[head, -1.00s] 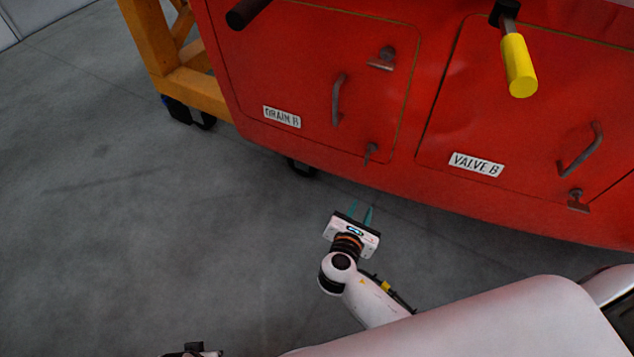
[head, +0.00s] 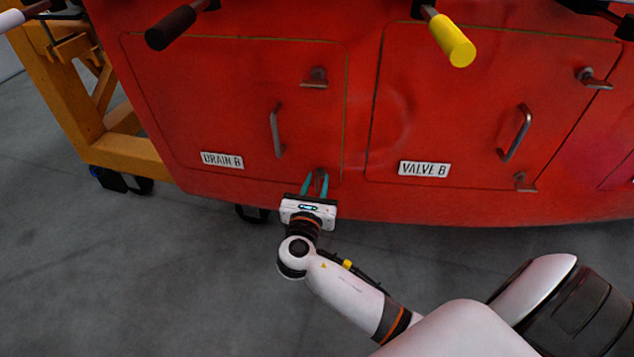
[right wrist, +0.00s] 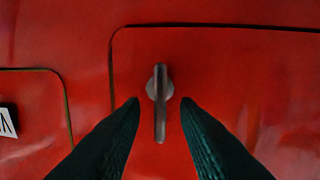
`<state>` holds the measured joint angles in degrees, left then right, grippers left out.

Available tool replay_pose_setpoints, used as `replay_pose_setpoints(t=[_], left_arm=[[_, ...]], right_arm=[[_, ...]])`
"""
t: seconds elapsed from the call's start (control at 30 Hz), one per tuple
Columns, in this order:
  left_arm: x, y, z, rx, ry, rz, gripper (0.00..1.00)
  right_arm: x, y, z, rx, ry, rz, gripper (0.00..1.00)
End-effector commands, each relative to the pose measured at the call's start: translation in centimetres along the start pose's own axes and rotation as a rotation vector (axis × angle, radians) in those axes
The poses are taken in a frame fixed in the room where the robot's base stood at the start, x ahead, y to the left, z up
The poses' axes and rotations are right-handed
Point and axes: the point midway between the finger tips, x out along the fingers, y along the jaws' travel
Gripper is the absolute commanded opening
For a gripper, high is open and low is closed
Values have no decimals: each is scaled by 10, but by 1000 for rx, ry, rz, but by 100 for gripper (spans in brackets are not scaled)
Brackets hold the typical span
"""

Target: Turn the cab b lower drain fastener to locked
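The cab b lower drain fastener (head: 319,177) is a small dark metal turn-handle at the lower right of the DRAIN B panel (head: 230,100). In the right wrist view the open fingers (right wrist: 160,118) flank the bar, with a gap on both sides. My left gripper is not in view.
An upper fastener (head: 316,78) with its bar sideways and a grab handle (head: 277,131) are on the same panel. The VALVE B panel (head: 450,120) is to the right. Yellow (head: 452,40) and dark (head: 170,28) handles stick out above. A yellow frame (head: 120,152) stands left.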

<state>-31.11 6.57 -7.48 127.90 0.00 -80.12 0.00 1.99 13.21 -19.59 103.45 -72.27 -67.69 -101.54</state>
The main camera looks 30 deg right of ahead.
Motion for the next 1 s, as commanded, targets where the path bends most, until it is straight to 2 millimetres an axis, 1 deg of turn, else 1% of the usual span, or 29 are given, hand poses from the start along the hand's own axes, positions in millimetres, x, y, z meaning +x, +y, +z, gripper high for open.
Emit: replay_pose_setpoints(t=[0.03,0.13,0.4,0.43,0.6,0.87,1.0], left_arm=[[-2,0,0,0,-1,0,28],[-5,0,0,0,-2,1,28],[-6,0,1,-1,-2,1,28],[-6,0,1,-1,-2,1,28],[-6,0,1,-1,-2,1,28],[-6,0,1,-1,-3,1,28],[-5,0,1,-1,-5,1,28]], right_arm=[[5,0,0,0,1,0,28],[9,0,0,0,-1,1,28],[11,0,0,0,-1,0,28],[11,0,0,1,-1,0,27],[11,0,0,1,-1,0,0],[10,0,0,8,-1,0,0],[10,1,0,39,-2,1,0]])
